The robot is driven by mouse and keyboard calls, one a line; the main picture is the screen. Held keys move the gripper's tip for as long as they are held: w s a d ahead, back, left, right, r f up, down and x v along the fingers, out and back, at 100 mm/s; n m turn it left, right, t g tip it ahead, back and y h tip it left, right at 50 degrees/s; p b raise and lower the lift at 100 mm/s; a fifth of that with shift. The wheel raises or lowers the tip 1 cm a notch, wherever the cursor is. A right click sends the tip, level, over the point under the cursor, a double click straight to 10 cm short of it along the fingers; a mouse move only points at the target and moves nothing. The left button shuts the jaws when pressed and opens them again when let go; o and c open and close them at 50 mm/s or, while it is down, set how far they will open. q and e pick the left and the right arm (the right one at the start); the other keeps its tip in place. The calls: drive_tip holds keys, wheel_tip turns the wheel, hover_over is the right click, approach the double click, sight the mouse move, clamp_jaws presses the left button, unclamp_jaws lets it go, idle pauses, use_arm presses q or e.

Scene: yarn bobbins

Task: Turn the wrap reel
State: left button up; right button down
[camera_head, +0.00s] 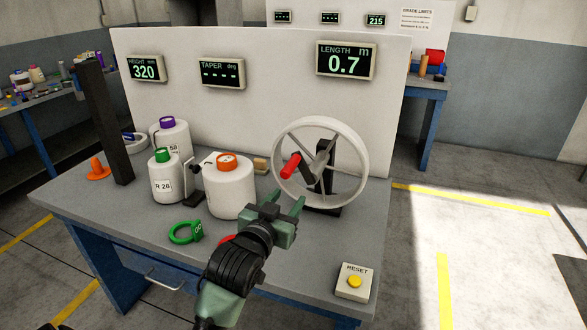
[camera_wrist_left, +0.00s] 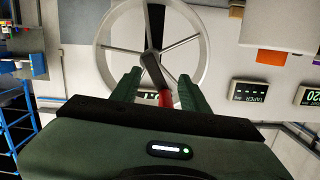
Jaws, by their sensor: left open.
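The wrap reel (camera_head: 361,160) is a white spoked wheel on a black stand at the right of the bench. Its red crank handle (camera_head: 291,165) sticks out at the wheel's left side, towards me. My left gripper (camera_head: 285,197) is open, in front of the reel and below the handle in the head view. In the left wrist view, the red handle (camera_wrist_left: 165,99) shows between the open fingers (camera_wrist_left: 160,75), with the reel rim (camera_wrist_left: 205,50) beyond. I cannot tell whether the fingers touch it. The length display (camera_head: 346,59) reads 0.7 m. My right gripper is not in view.
A bobbin with an orange top (camera_head: 229,190) stands left of my gripper. Green-topped (camera_head: 165,178) and purple-topped (camera_head: 172,135) bobbins stand farther left. A green ring (camera_head: 184,233) lies near the front. A reset box (camera_head: 354,281) sits at the front right corner.

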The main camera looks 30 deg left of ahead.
sight(284, 175)
use_arm(q)
drive_tip(key=shift+n+t+y, duration=0.4)
drive_tip(key=shift+n+t, duration=0.3)
drive_tip(key=shift+n, duration=0.2)
drive_tip(key=r, duration=0.2)
drive_tip(key=a+r, duration=0.1)
drive_tip(key=r, duration=0.2)
drive_tip(key=shift+s+a, duration=0.1)
drive_tip(key=shift+a, duration=0.05)
drive_tip(key=shift+x, duration=1.1)
drive_tip(key=p+x, duration=0.1)
drive_tip(key=x, duration=0.3)
drive_tip(key=shift+w+a, duration=0.1)
drive_tip(key=shift+w, duration=0.3)
drive_tip(key=shift+w+a, duration=0.1)
drive_tip(key=shift+w, duration=0.2)
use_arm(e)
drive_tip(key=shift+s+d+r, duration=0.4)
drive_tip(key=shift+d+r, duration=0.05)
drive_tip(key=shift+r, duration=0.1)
use_arm(q)
clamp_jaws()
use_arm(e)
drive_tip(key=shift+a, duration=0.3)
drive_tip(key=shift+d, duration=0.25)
